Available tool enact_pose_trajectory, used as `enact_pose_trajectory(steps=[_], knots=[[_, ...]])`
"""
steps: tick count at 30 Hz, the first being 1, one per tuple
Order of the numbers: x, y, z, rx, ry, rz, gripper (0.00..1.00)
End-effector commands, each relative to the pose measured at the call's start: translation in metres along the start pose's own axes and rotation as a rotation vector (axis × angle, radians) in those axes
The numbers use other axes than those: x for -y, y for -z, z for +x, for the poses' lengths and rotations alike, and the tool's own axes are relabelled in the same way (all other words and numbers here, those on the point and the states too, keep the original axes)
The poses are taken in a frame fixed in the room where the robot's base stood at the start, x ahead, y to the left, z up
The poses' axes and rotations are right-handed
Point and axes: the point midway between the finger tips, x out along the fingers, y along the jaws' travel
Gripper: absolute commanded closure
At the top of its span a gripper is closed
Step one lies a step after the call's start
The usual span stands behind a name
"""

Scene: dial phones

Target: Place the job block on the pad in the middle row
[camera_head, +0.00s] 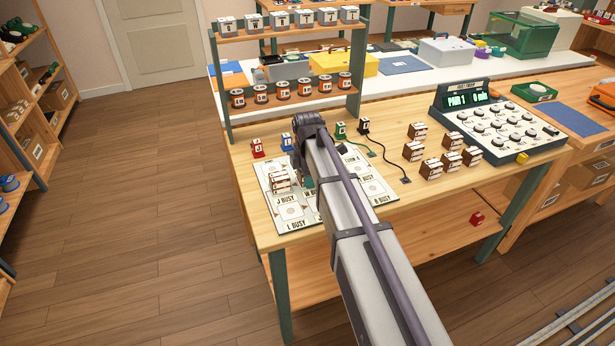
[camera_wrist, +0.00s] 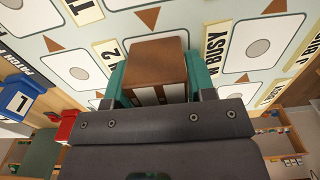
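My gripper (camera_wrist: 158,88) holds a brown block (camera_wrist: 158,58) with white stripes between its two teal fingers in the wrist view. The block is over the pale board, close to the labels "2" and "BUSY"; I cannot tell whether it touches the board. In the head view, my arm covers much of the board (camera_head: 265,174). A striped block (camera_head: 280,184) shows beside my gripper over the board's left side; I cannot tell for sure whether it is the held one. An empty pad (camera_head: 290,211) lies in front of it. Empty pads (camera_wrist: 258,48) also show in the wrist view.
Several similar blocks (camera_head: 431,168) stand right of the board, near a console (camera_head: 500,120) reading "PAIR 1". Red (camera_head: 257,148), blue (camera_head: 287,142), green (camera_head: 341,131) and black (camera_head: 364,126) plugs stand behind the board. A two-tier rack (camera_head: 290,100) rises at the back.

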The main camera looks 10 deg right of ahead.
Motion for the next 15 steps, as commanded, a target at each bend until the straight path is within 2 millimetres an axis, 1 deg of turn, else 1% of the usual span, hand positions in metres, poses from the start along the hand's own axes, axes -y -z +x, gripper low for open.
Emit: enact_pose_trajectory(steps=[1, 6, 12, 15], knots=[[0.0, 0.0, -0.0006, 0.0, 0.0, 0.0, 0.45], [0.0, 0.0, -0.0006, 0.0, 0.0, 0.0, 0.29], [0.0, 0.0, -0.0006, 0.0, 0.0, 0.0, 0.28], [0.0, 0.0, -0.0047, 0.0, 0.0, 0.0, 0.28]])
